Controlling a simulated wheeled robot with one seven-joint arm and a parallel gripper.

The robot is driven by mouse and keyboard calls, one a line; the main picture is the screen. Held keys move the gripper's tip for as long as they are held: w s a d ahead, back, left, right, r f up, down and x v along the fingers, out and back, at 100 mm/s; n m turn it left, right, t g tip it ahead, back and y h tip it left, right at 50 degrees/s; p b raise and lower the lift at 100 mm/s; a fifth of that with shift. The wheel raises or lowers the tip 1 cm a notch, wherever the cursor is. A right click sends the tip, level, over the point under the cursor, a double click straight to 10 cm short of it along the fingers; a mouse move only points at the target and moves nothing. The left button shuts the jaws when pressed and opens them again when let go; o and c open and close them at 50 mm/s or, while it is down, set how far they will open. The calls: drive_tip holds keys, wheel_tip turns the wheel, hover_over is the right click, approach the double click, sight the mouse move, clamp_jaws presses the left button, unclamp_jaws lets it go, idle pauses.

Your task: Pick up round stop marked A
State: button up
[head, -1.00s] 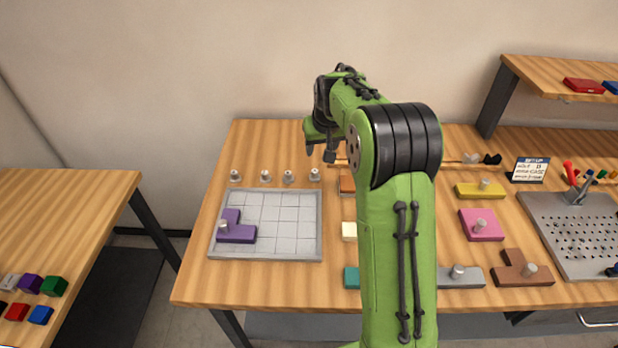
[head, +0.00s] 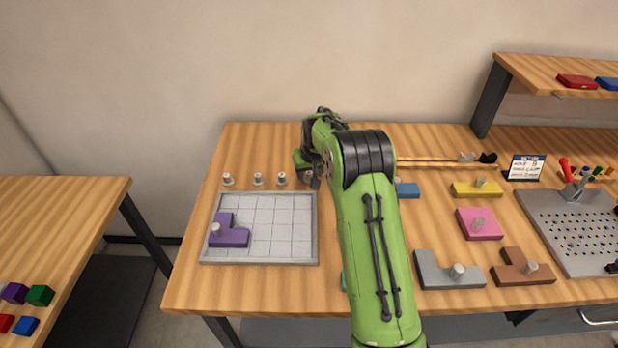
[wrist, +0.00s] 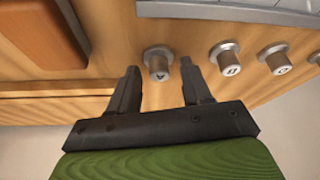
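Several small metallic round stops stand in a row on the wooden table behind the grid board. In the wrist view, one round stop (wrist: 158,63) with a dark mark on its top, perhaps an upside-down A, lies just ahead of and between my fingertips. My gripper (wrist: 161,80) is open and empty there, one finger on each side and slightly short of it. Other stops (wrist: 224,57) and (wrist: 274,58) stand to the right in that view, with marks hard to read. In the head view my gripper (head: 314,180) is low at the row's right end, partly hiding that stop.
The gridded board (head: 309,228) with a purple L-shaped piece (head: 232,238) lies just in front of the row. An orange-brown block (wrist: 38,35) is at the wrist view's upper left. A thin wooden rail (wrist: 60,88) runs below it.

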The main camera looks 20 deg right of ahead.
clamp_jaws()
drive_tip(key=shift+r, duration=0.15)
